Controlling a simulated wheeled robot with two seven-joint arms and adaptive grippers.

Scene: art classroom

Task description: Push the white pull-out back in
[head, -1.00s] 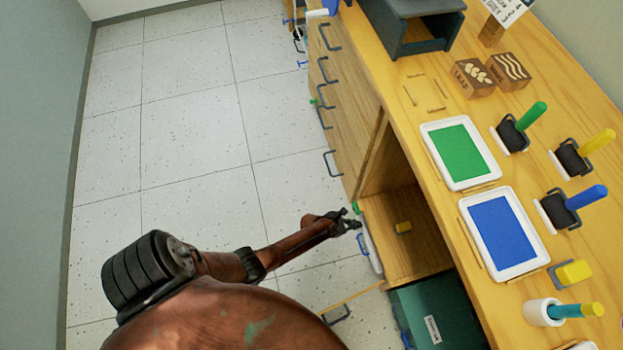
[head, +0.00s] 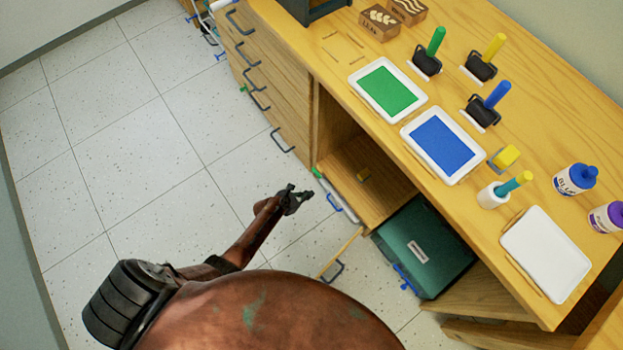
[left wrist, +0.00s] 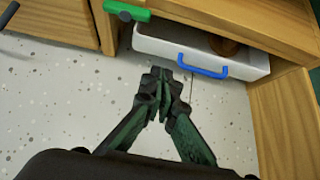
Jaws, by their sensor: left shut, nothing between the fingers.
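The white pull-out (left wrist: 152,46) shows in the left wrist view under a wooden board, with a blue handle (left wrist: 203,67) on its front. It looks partly out, its inside visible with a brown object in it. In the head view its narrow white front (head: 345,207) shows low on the cabinet. My left gripper (head: 304,197) is shut and empty, low over the floor, to the left of the pull-out and apart from it. In the left wrist view its fingertips (left wrist: 160,76) lie just below the pull-out's front. My right gripper is in neither view.
A green handle (left wrist: 127,11) sits just above the pull-out's left end. Wooden drawers with dark handles are beyond. The floor at left is clear.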

